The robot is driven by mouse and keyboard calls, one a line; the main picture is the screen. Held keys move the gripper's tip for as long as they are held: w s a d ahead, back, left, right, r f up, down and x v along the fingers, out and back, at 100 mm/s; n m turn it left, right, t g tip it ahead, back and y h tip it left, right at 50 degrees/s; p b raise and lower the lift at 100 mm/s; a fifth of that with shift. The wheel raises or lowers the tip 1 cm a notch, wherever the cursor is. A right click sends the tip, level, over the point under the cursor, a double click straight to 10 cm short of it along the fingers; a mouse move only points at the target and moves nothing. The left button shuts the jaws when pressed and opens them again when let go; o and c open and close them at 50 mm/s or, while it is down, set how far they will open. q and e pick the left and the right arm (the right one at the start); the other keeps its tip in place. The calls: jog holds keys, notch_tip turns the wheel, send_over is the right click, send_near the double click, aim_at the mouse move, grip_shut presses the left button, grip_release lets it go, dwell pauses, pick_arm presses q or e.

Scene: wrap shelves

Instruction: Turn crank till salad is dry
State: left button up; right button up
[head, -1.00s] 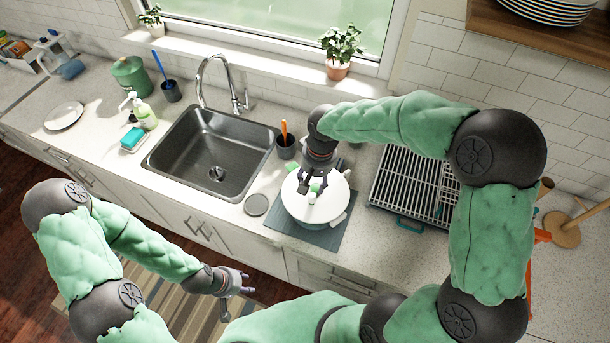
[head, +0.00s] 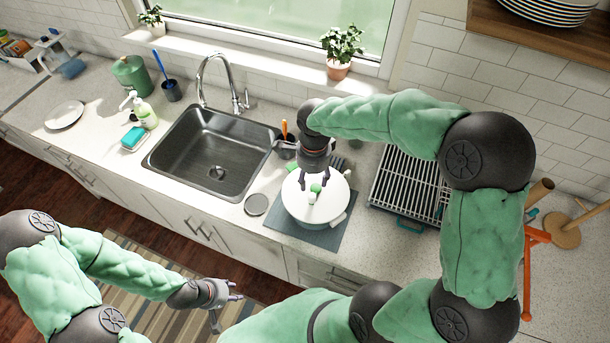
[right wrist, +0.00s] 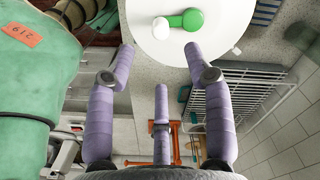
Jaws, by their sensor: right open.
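The salad spinner has a round white lid (head: 328,207) and stands on a grey-blue mat (head: 287,235) right of the sink. Its crank, a short arm with a green end (head: 316,188) and a white knob, lies on the lid; it also shows in the right wrist view (right wrist: 187,19). My right gripper (head: 316,182) is over the spinner with its fingers spread and empty. In the right wrist view its fingertips (right wrist: 158,47) point toward the lid, with the crank beyond them. My left gripper (head: 237,290) is open and empty, in front of the counter. The salad is hidden.
A wire rack (head: 408,188) stands just right of the spinner, and the sink (head: 213,155) is to its left. A dark cup with an orange handle (head: 287,146) is behind it. A small grey disc (head: 256,204) lies beside the mat. A potted plant (head: 341,52) is on the sill.

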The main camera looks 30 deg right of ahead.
aim_at(312, 195)
jog(key=shift+m, duration=0.9)
notch_tip(312, 195, down, 11)
jog(key=shift+r+p, duration=0.15)
jog(key=shift+p, duration=0.2)
grip_shut()
